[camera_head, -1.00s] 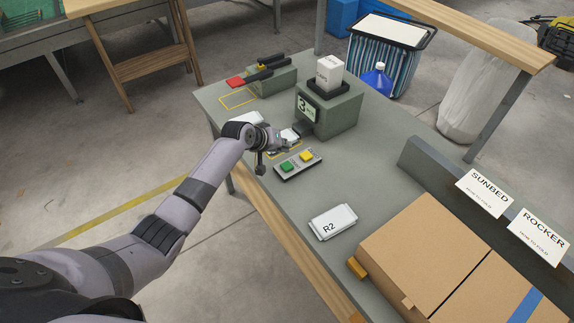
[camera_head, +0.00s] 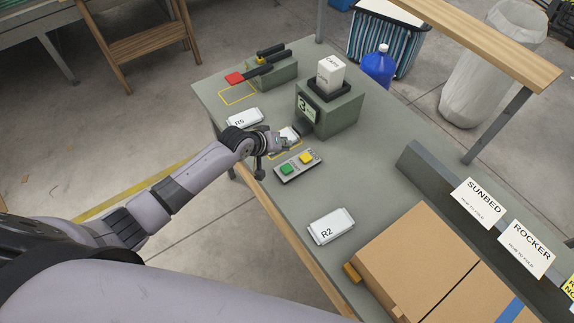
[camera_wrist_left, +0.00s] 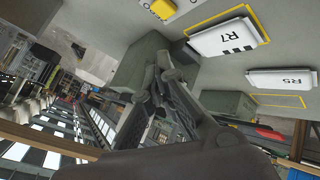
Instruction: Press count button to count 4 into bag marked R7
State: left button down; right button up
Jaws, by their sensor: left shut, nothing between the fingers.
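The grey-green counter machine (camera_head: 330,115) has a display (camera_head: 307,109) reading 3. In front of it is a button box with a green button (camera_head: 287,169) and a yellow button (camera_head: 306,158). The white bag R7 (camera_wrist_left: 225,38) lies at a yellow outline in the left wrist view; in the head view it is mostly hidden behind my left gripper (camera_head: 288,139). That gripper is shut and empty, beside the button box and in front of the machine. Its fingers also show in the left wrist view (camera_wrist_left: 163,68). My right gripper is not in view.
Bag R5 (camera_head: 244,119) lies left of my left gripper, and bag R2 (camera_head: 331,226) lies nearer the front edge. A red-handled device (camera_head: 262,72) stands at the back left. A cardboard box (camera_head: 420,260) fills the front right.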

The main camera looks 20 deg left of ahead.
pick_arm(q)
jog(key=b, duration=0.7)
send_over(285, 167)
notch_tip(285, 167, down, 8)
jog(key=shift+f, duration=0.5)
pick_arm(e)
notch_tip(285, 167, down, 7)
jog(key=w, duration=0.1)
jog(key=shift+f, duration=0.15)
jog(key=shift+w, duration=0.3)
pick_arm(q)
jog(key=shift+f, duration=0.15)
jog(key=shift+f+b, duration=0.3)
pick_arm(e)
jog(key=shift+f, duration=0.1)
